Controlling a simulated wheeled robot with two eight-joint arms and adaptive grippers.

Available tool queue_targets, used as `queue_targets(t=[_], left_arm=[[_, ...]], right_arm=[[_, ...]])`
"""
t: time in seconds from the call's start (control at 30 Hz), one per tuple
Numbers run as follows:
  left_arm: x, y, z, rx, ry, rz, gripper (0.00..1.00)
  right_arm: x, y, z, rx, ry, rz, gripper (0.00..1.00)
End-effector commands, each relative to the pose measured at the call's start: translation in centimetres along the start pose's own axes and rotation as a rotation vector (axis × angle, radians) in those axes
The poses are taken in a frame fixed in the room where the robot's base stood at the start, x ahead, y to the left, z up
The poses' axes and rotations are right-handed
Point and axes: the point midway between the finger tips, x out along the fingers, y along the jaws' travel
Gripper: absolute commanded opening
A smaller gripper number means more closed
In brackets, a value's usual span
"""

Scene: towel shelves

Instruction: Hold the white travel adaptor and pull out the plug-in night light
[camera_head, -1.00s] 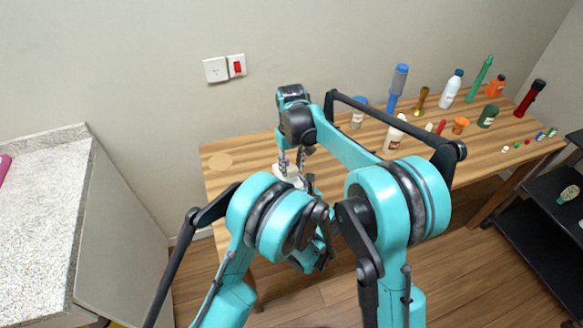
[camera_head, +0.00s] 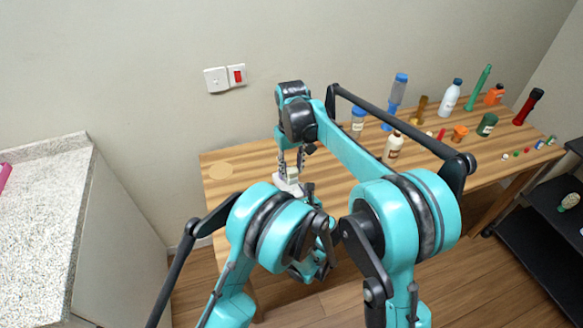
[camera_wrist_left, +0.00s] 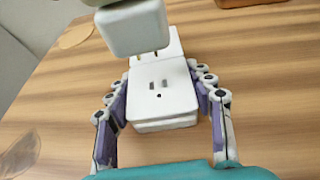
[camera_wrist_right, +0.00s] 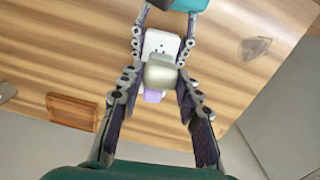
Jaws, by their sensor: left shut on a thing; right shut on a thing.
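The white travel adaptor (camera_wrist_left: 160,98) sits between the fingers of my left gripper (camera_wrist_left: 157,92), which is shut on its sides, low over the wooden table. Its face with the socket slots is bare. The pale, blocky night light (camera_wrist_left: 134,28) is apart from it, with metal prongs showing below its body in the left wrist view. My right gripper (camera_wrist_right: 160,78) is shut on the night light (camera_wrist_right: 160,72); the adaptor (camera_wrist_right: 158,44) shows beyond it. In the head view the night light (camera_head: 292,174) hangs just above the adaptor (camera_head: 287,187); my left gripper is partly hidden.
The wooden table (camera_head: 345,178) has several bottles and small items at its right, including a white bottle (camera_head: 393,147) and a blue-lidded jar (camera_head: 358,122). A round disc (camera_head: 221,171) lies at the left. A wall switch (camera_head: 226,77) is behind.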

Motion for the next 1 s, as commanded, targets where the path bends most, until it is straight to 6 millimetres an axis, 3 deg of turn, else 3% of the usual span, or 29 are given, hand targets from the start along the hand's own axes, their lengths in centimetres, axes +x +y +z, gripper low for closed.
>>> queue_targets(t=[0.6,0.87,0.9,1.0], left_arm=[[0.0,0.0,0.0,0.000,0.000,0.000,0.20],[0.0,0.0,0.0,0.000,0.000,0.000,0.20],[0.0,0.0,0.0,0.000,0.000,0.000,0.55],[0.0,0.0,0.0,0.000,0.000,0.000,0.77]], right_arm=[[-3.8,0.0,0.0,0.000,0.000,0.000,0.05],[-4.0,0.0,0.0,0.000,0.000,0.000,0.05],[-4.0,0.0,0.0,0.000,0.000,0.000,0.05],[-4.0,0.0,0.0,0.000,0.000,0.000,0.05]])
